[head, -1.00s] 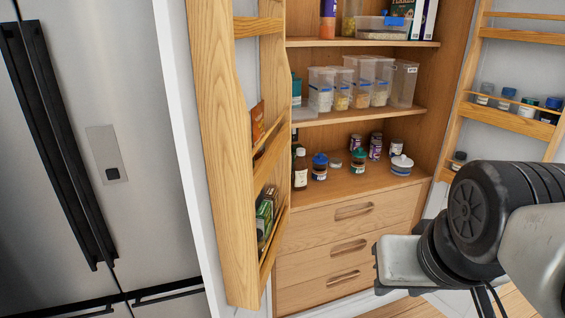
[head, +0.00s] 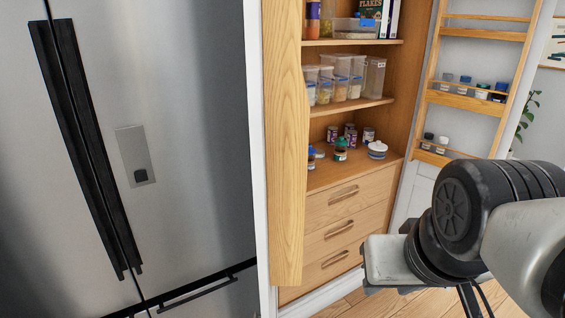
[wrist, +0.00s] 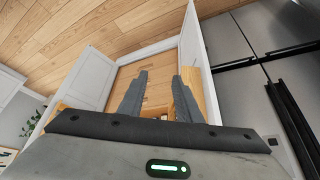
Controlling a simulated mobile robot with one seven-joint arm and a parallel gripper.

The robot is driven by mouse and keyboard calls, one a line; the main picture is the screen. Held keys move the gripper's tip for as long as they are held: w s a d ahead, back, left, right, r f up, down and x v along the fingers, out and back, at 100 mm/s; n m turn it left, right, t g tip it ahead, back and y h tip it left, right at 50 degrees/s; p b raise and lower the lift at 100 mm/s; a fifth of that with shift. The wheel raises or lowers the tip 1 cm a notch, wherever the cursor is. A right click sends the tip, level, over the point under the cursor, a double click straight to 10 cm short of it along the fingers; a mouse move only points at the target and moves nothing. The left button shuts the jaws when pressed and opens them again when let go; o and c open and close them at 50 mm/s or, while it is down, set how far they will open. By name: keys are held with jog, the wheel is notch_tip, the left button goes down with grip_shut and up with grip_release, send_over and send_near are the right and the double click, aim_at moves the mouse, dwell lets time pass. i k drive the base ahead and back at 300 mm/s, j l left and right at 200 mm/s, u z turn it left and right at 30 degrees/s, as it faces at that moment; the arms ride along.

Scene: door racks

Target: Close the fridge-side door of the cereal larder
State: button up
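The fridge-side door (head: 286,160) of the cereal larder stands open beside the fridge. In the head view I see its wooden rack nearly edge-on, with a thin white panel edge on its left. In the wrist view its white panel (wrist: 192,50) and wooden rack lie just right of my gripper (wrist: 159,76). My gripper is open and empty, its fingers apart. The right finger overlaps the rack in the picture; I cannot tell whether they touch. The larder (head: 345,185) is open, with stocked shelves above several drawers. My fingers are hidden in the head view.
The steel fridge (head: 190,130) with dark handles (head: 88,150) stands close left of the door. The larder's other door (head: 465,90) is open at the right, with jars on its racks. Wooden floor (head: 350,304) is clear in front of the larder.

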aim_at(279, 107)
jog(key=k+j+z, duration=0.1)
jog(key=j, duration=0.25)
jog(key=j+z, duration=0.1)
jog(key=j, duration=0.3)
jog(key=k+j+z, duration=0.1)
jog(key=j, duration=0.65)
jog(key=k+j+z, duration=0.1)
jog(key=j, duration=0.3)
jog(key=i+l, duration=0.1)
jog(key=i, duration=0.25)
